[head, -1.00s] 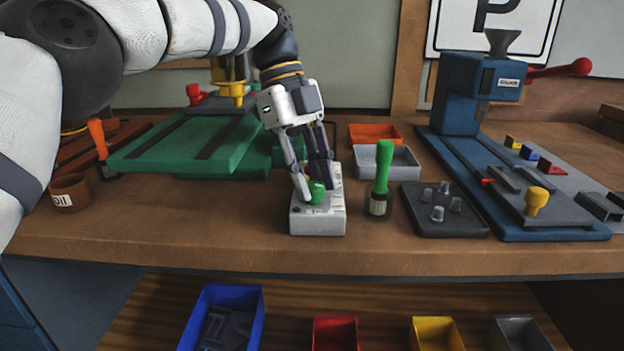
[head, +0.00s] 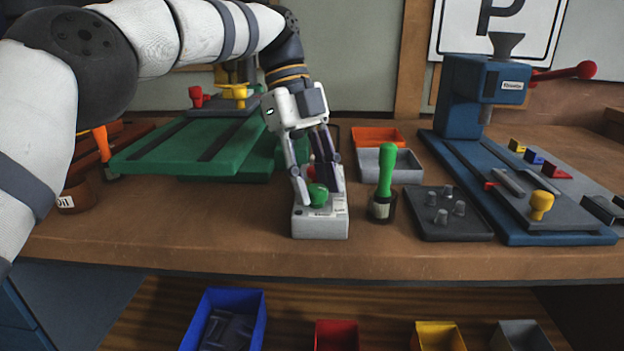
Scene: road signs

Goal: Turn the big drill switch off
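A light grey switch box (head: 320,225) stands near the front edge of the workbench, with a green rounded knob (head: 318,194) on top. A small red part (head: 311,171) shows behind the knob, partly hidden by the fingers. My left gripper (head: 321,195) points down over the box, its fingers apart on either side of the green knob. The left fingertip is very close to the knob; I cannot tell whether it touches. The right finger stands a little off it. My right gripper is not in view.
A green-handled brush-like tool (head: 386,175) stands close right of the box, beside a dark tray with pegs (head: 450,214). A blue drill press (head: 480,105) stands at right. A green machine table (head: 190,145) is at left. Coloured bins (head: 226,318) sit below the bench.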

